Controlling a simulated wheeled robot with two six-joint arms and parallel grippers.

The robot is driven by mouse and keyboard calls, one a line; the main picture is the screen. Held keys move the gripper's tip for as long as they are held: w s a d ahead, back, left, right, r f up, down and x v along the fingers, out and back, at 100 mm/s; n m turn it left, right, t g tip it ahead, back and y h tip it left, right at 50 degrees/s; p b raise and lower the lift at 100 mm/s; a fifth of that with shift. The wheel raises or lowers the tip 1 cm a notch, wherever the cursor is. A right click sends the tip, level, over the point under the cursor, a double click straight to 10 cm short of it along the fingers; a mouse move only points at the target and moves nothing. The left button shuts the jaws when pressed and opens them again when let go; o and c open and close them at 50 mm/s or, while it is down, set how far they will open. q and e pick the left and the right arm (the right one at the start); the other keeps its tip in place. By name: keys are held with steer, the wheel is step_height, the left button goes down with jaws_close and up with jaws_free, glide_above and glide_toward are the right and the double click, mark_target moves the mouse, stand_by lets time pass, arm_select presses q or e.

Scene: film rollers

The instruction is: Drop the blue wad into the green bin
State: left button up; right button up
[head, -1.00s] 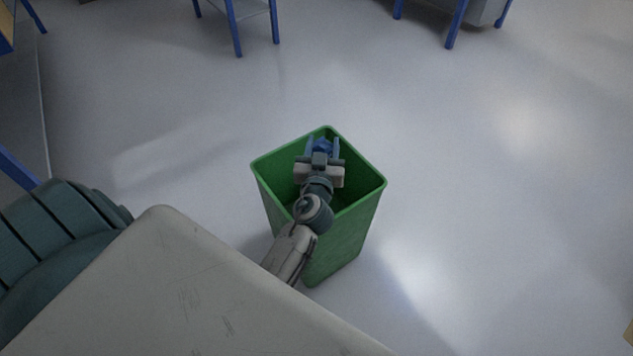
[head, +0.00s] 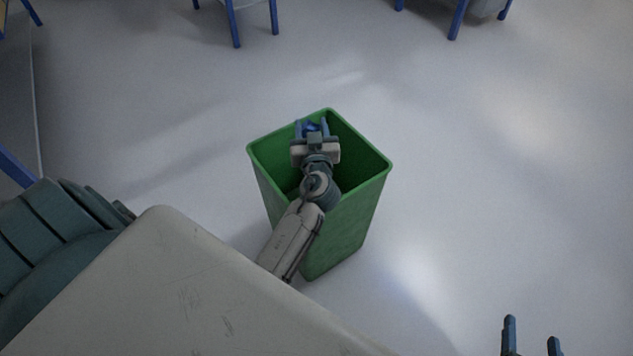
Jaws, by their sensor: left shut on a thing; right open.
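The green bin (head: 338,235) stands upright on the floor in the middle of the head view, its open top facing up. My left gripper (head: 312,126) is over the bin's opening, near its far corner. It is shut on the blue wad (head: 313,127), which shows as a small crumpled blue patch between the fingers. My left arm hides part of the opening and the near rim. How high the wad is relative to the rim I cannot tell. My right gripper (head: 531,338) shows at the bottom right edge, open and empty, well apart from the bin.
Blue-legged furniture (head: 235,22) stands at the top left, with another blue-legged unit (head: 458,18) at the top right. A blue leg (head: 15,167) shows at the left edge. The grey floor around the bin is clear.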

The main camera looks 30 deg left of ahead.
arm_select(q)
step_height(320, 180, down, 4)
steer(key=shift+r+b, duration=0.15)
steer(key=shift+b, duration=0.8)
steer(key=shift+c, duration=0.2)
steer(key=shift+f, duration=0.25)
arm_select(e)
steer(key=w+r+t, duration=0.3)
steer(key=r+t, duration=0.4)
steer(key=r, duration=0.4)
steer(key=shift+w+d+r+n, duration=0.2)
steer(key=shift+d+r+n, duration=0.1)
steer(key=shift+d+r, duration=0.15)
arm_select(q)
steer(key=o, duration=1)
steer(key=shift+o, duration=0.2)
